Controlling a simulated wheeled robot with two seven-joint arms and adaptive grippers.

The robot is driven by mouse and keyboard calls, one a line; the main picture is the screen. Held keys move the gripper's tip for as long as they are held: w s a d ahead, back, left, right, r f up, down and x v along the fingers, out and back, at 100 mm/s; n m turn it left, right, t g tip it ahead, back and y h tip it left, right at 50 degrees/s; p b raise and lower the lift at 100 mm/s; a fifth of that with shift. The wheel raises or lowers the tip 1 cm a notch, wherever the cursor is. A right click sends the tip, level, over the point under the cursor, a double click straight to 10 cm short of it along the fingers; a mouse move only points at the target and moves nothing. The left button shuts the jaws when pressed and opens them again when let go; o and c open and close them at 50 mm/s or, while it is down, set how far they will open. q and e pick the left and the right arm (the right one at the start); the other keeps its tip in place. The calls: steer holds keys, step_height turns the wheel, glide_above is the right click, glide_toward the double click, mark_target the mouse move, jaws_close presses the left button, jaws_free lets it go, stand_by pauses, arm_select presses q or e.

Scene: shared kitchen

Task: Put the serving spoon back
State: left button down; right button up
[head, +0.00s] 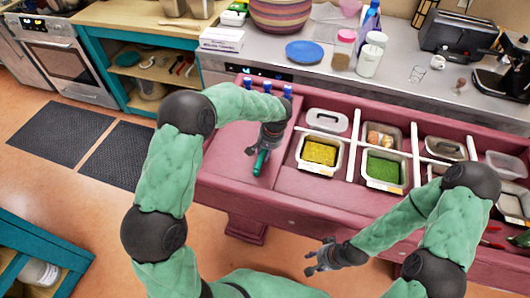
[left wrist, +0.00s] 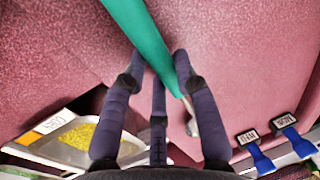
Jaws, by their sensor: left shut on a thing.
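My left gripper (head: 266,145) is shut on the green handle of the serving spoon (head: 260,162), over the bare left section of the pink counter. In the left wrist view the green handle of the spoon (left wrist: 145,35) runs between the fingers of my left gripper (left wrist: 158,68), with a greyish end below it. Whether the spoon touches the surface I cannot tell. Several blue tabs (head: 268,86) stand along the back edge of that section; two blue tabs with dark labels (left wrist: 250,138) show at the lower right of the wrist view. My right gripper (head: 322,258) looks open and empty, in front of the counter.
Right of the bare section, the counter's divided compartments hold tubs of yellow food (head: 319,152) and green food (head: 382,168). Behind are a blue plate (head: 303,51), jars (head: 369,60) and a black toaster (head: 455,35) on a grey worktop. Open floor (head: 75,195) lies to the left.

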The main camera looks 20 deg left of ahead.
arm_select(q)
steer(key=c, duration=1.4)
jaws_free()
steer(key=shift+f, duration=0.15)
steer(key=o, duration=0.4)
steer(key=shift+o, duration=0.2)
steer(key=shift+r, duration=0.25)
step_height(320, 180, up, 12)
steer(key=d+p, duration=0.2)
steer(key=shift+d+f, duration=0.15)
